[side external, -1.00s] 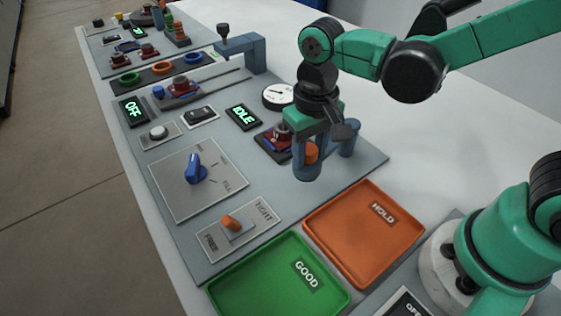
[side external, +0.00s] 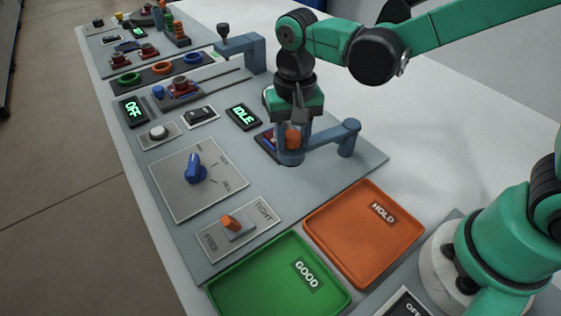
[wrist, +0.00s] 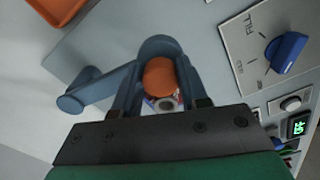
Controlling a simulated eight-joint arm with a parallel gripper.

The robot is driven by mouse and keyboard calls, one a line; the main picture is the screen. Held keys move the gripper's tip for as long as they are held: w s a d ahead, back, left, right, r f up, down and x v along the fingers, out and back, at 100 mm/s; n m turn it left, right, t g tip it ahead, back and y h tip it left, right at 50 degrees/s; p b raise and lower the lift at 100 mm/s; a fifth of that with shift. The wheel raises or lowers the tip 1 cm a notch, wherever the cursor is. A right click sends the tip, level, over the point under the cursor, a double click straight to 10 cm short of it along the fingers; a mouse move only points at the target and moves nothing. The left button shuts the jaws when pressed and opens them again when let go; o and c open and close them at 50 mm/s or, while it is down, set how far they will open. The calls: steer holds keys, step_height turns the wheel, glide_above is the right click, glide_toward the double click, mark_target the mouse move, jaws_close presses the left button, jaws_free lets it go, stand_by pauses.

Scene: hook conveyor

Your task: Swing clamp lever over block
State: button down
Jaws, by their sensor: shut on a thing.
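The clamp lever is a blue-grey arm (side external: 328,136) on a round post (side external: 348,140), with an orange knob (side external: 292,138) at its free end. My gripper (side external: 291,148) points down and is shut on the orange knob. In the wrist view the knob (wrist: 160,78) sits between the two fingers, and the lever arm (wrist: 102,87) runs left to its post. The block is mostly hidden behind my gripper; a blue and red edge (side external: 266,144) shows at the left. In the wrist view small red and grey parts (wrist: 167,103) show just below the knob.
An orange HOLD tray (side external: 362,240) and a green GOOD tray (side external: 270,285) lie in front. A panel with a blue dial (side external: 196,170) and an orange switch (side external: 231,222) are to the left. A blue-grey bracket (side external: 250,50) stands behind. Displays read OFF and IDLE.

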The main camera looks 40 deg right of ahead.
steer(key=w+m, duration=0.1)
steer(key=w, duration=0.1)
steer(key=w+d+m, duration=0.1)
steer(key=m, duration=0.1)
steer(key=w+d+m, duration=0.1)
steer(key=w+m, duration=0.1)
steer(key=shift+w+d, duration=0.1)
steer(key=shift+w, duration=0.25)
steer(key=shift+w+d+m, duration=1)
steer(key=shift+w+m, duration=0.15)
steer(key=shift+m, duration=0.45)
steer(key=shift+c, duration=2.3)
jaws_free()
step_height(320, 180, up, 6)
steer(key=shift+f, duration=0.2)
